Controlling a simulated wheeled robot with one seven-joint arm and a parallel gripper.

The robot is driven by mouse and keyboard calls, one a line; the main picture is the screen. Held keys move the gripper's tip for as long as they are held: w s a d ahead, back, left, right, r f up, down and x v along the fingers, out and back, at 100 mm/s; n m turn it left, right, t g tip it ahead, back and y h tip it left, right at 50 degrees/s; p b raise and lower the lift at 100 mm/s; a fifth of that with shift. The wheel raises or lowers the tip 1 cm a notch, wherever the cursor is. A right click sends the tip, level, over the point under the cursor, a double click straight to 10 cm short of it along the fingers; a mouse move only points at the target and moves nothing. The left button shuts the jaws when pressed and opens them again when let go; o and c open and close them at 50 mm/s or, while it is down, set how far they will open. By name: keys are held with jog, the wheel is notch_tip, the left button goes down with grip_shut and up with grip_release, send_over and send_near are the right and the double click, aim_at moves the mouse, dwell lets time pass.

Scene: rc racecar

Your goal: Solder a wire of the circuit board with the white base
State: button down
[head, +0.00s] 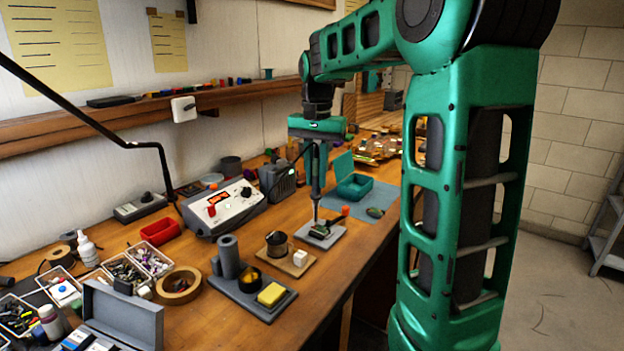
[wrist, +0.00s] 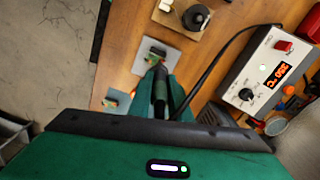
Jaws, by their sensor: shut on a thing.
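My gripper (head: 317,160) is shut on a soldering iron (head: 316,193), which points down with its cable trailing off. The iron's tip is at or just above a small green circuit board (head: 321,229) on a light plate (head: 333,241). In the wrist view the iron (wrist: 160,92) reaches to the board (wrist: 156,54) on its pale base (wrist: 142,60). I cannot tell whether the tip touches the board or a wire. Individual wires are too small to make out.
A soldering station (head: 228,207) with a lit display stands at the left. Parts bins crowd the left bench.

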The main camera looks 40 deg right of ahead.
aim_at(316, 157)
jog(key=shift+r, duration=2.65)
